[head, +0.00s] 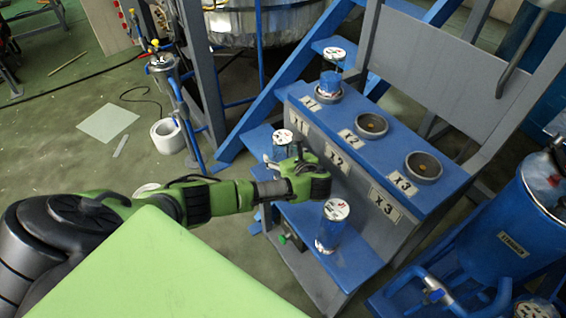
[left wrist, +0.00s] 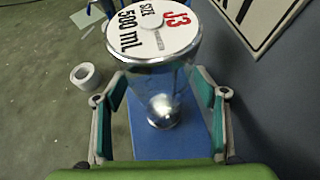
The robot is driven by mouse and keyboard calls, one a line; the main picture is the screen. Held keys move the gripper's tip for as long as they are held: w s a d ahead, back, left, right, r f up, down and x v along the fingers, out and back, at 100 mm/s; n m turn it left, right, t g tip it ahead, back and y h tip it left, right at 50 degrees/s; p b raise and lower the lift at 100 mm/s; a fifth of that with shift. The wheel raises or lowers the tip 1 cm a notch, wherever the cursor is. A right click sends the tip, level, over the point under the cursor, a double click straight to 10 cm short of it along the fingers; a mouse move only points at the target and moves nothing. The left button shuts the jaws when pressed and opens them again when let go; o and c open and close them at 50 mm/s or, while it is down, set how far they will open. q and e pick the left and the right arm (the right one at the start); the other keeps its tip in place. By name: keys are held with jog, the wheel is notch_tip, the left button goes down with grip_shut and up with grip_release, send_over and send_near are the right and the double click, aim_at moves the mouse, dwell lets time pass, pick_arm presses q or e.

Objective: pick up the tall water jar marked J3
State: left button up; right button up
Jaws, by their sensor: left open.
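The jar marked J3 (left wrist: 153,32) stands upright in the left wrist view, a clear tall vessel with a white lid reading "SIZE 500 ml". In the head view a white-lidded jar (head: 283,137) stands on the blue step at my left gripper (head: 277,160), its lower part partly hidden; its label is too small to read there. In the left wrist view the fingers of my left gripper (left wrist: 160,97) are open, one on each side of the jar, with visible gaps. My right gripper is not in view.
A blue rack (head: 385,150) has round holders labelled X1, X2 and X3. A blue tank (head: 505,235) is at right.

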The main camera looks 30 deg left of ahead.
pick_arm(q)
jog(key=shift+c, duration=0.3)
jog(key=c, duration=1.4)
jog(key=shift+r, duration=0.1)
